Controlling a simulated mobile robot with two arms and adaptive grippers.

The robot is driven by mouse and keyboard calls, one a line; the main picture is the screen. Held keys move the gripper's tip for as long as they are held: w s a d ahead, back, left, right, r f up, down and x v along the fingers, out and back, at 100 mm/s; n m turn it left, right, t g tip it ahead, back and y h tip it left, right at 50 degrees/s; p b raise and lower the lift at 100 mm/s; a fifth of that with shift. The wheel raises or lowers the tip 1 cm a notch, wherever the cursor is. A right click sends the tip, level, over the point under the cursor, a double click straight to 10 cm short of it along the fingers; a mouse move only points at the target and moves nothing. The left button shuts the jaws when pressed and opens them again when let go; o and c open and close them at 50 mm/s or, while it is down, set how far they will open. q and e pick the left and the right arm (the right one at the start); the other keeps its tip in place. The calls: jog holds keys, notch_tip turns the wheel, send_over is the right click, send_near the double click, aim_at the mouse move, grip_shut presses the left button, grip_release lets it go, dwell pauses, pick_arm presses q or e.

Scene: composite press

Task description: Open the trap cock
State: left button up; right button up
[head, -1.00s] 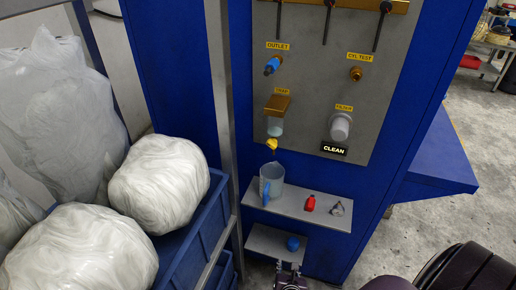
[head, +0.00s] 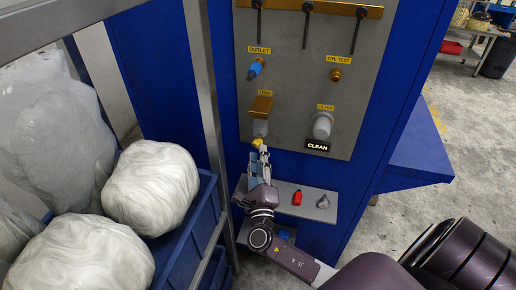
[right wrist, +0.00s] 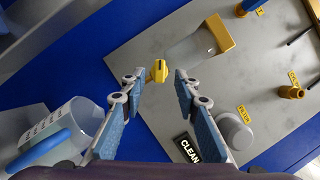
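The trap is a brass block (head: 260,106) with a translucent bowl (head: 260,129) under the TRAP label; a yellow cock (head: 257,143) is at the bowl's lower end. The right wrist view shows the cock (right wrist: 158,71) with a dark line on it, the bowl (right wrist: 188,48) and the brass block (right wrist: 219,32). My right gripper (head: 258,153) is just below the cock in the head view. In the right wrist view its fingers (right wrist: 159,78) are spread, with the cock framed between the tips; I cannot tell whether they touch it. My left gripper is not in view.
A clear jug with a blue handle (right wrist: 45,148) stands beside my right gripper, mostly hidden in the head view. A red item (head: 297,198) and a metal fitting (head: 323,202) lie on the shelf. A grey post (head: 205,110) stands left.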

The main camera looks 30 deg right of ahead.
aim_at(258, 144)
jog(key=shift+x, duration=1.1)
grip_shut()
jog(key=shift+f, duration=0.1)
